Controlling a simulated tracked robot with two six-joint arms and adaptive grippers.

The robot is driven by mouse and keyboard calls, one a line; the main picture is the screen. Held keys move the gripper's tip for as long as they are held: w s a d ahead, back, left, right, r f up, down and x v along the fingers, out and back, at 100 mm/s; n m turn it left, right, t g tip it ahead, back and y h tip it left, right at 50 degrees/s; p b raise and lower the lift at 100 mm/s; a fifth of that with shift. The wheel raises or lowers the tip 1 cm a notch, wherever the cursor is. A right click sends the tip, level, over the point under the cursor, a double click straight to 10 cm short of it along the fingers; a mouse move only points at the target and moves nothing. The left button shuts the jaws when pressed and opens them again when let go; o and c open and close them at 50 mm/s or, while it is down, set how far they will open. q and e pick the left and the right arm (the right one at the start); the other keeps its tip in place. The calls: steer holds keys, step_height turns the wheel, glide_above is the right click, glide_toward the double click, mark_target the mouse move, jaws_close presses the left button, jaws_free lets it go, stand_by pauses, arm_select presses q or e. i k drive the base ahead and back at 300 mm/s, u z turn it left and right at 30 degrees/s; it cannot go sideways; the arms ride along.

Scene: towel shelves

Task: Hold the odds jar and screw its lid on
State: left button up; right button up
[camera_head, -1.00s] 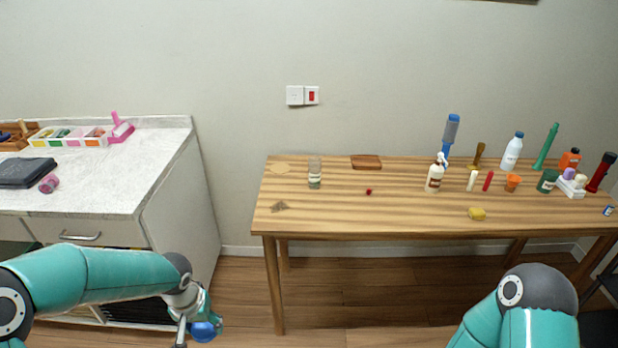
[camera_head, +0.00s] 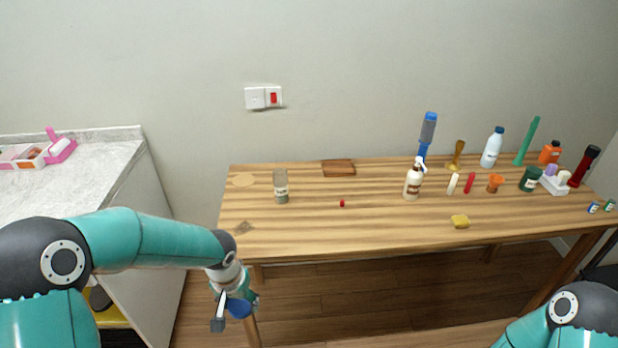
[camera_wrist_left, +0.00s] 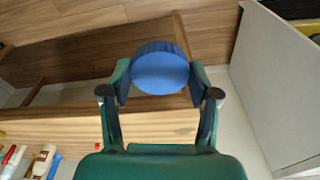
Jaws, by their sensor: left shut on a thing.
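A clear glass jar (camera_head: 281,187), with a label on its side, stands upright and without a lid at the left part of the wooden table (camera_head: 330,238). I take it for the odds jar; its contents are too small to tell. My left gripper (camera_head: 236,311) is shut on a round blue lid (camera_head: 239,307), in front of and below the table's front edge, well apart from the jar. The lid (camera_wrist_left: 160,68) shows between both fingers in the left wrist view. Of my right arm only a link shows at the lower right; its gripper is out of view.
A small red piece (camera_head: 342,203) and a wooden block (camera_head: 338,168) lie right of the jar. A white-topped counter (camera_head: 100,170) is at the left.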

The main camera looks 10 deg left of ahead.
mark_target(281, 187)
steer(key=u, duration=0.1)
steer(key=i, duration=0.9)
steer(key=u, duration=0.75)
